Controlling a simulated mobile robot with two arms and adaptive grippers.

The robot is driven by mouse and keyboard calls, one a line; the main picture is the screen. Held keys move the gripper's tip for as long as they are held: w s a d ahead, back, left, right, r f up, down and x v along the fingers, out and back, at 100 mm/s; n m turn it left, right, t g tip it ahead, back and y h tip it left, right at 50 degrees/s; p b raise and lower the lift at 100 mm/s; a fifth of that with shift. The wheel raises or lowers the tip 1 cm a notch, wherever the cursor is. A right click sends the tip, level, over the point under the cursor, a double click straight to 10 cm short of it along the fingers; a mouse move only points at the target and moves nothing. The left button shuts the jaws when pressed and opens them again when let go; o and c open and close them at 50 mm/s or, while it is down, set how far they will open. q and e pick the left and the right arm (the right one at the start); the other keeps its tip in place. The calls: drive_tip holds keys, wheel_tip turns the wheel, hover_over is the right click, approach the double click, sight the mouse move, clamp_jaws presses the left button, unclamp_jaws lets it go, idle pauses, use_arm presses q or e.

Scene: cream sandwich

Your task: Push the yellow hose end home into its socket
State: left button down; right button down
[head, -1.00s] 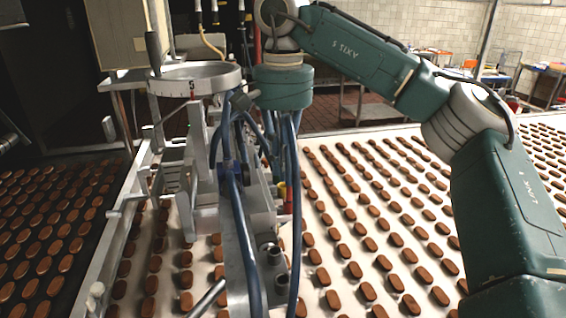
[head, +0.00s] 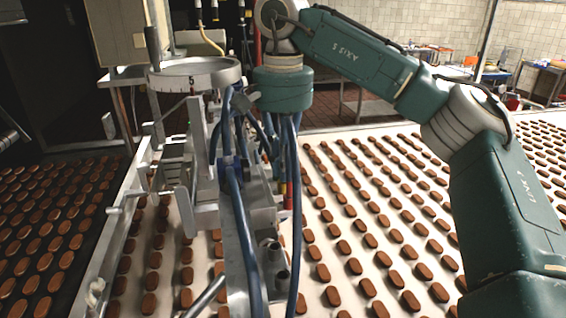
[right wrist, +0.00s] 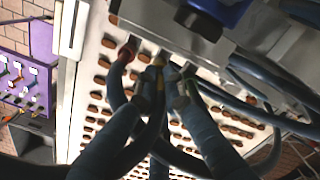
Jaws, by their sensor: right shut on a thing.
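The yellow hose end (right wrist: 160,62) shows in the right wrist view between a red hose end (right wrist: 128,50) and a green hose end (right wrist: 189,72). My right gripper (right wrist: 164,88) is shut on the yellow hose end, with one finger on each side. The hose end points at the edge of a grey metal block (right wrist: 180,38). Its socket is hidden, and I cannot tell how deep the end sits. In the head view my right wrist (head: 283,85) hangs over the machine; hoses hide the fingers. My left gripper is not in view.
Blue hoses (head: 240,215) hang down in front of the metal frame (head: 205,218). A round metal ring (head: 194,76) stands left of my wrist. Rows of brown biscuits (head: 380,225) cover the white belt on the right; a dark belt with more biscuits lies left.

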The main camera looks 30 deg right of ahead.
drive_tip(key=shift+f+b, duration=0.3)
drive_tip(key=shift+f, duration=0.35)
drive_tip(key=shift+r, duration=0.1)
drive_tip(key=shift+r+p, duration=0.8)
drive_tip(key=shift+p, duration=0.15)
drive_tip(key=shift+p, duration=0.65)
idle(1.0)
drive_tip(key=shift+f+b, duration=0.6)
drive_tip(key=shift+f, duration=0.3)
drive_tip(key=c, duration=1.8)
unclamp_jaws()
